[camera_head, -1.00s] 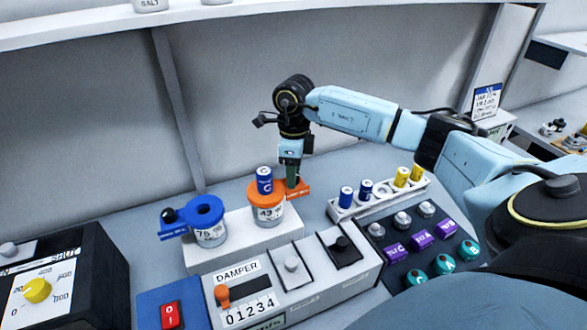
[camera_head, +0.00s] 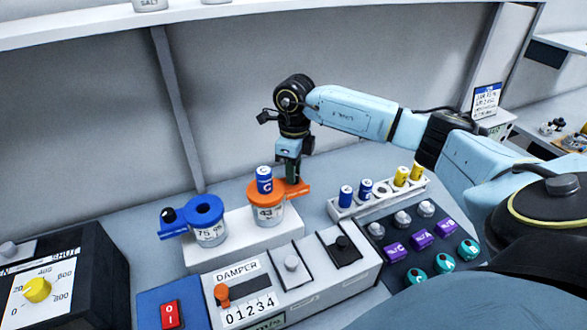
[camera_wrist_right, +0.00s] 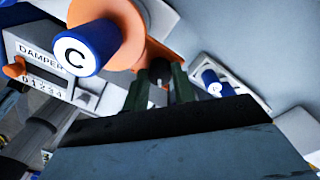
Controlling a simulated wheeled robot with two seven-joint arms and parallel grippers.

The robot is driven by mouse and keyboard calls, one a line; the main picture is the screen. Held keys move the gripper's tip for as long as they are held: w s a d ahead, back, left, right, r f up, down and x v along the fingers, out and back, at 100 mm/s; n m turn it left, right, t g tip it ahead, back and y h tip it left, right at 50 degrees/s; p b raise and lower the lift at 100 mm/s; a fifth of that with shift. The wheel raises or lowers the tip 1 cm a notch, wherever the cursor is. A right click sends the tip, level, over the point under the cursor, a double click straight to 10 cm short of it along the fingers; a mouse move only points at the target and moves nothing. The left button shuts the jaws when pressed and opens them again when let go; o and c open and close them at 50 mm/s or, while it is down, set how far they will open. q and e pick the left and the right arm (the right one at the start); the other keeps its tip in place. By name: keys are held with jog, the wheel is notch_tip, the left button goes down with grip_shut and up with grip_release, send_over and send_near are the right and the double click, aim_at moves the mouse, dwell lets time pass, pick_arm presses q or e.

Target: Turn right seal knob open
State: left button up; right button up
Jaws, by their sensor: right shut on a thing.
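The right cup has an orange seal lid (camera_head: 262,193) with an arm reaching right. A blue cylinder marked C (camera_head: 264,178) stands upright in its top. My right gripper (camera_head: 293,178) comes down from above onto the end of this orange arm. In the right wrist view it is shut on the dark seal knob (camera_wrist_right: 159,69), with a green finger on each side. The fingers hide the knob in the head view. The left cup has a blue seal lid (camera_head: 205,208) with a black knob (camera_head: 168,215) on its arm. My left gripper is not in view.
Both cups stand on a white block (camera_head: 238,247). A damper panel (camera_head: 300,285) is in front. A white rack (camera_head: 375,199) with blue and yellow cylinders is at right, behind a dark button panel (camera_head: 425,250). A grey wall rises behind.

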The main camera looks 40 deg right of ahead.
jog(key=m, duration=0.4)
jog(key=shift+m, duration=0.3)
jog(key=m, duration=0.3)
jog(key=shift+m+p, duration=0.3)
jog(key=m, duration=0.4)
jog(key=shift+r+p, duration=0.1)
jog(key=shift+p, duration=0.25)
jog(key=shift+m+t, duration=0.3)
jog(key=shift+m, duration=1.5)
jog(key=o, duration=1)
notch_tip(320, 180, up, 13)
jog(key=shift+s+d+r+b, duration=0.15)
jog(key=shift+s+d+b, duration=0.1)
jog(key=shift+b, duration=0.2)
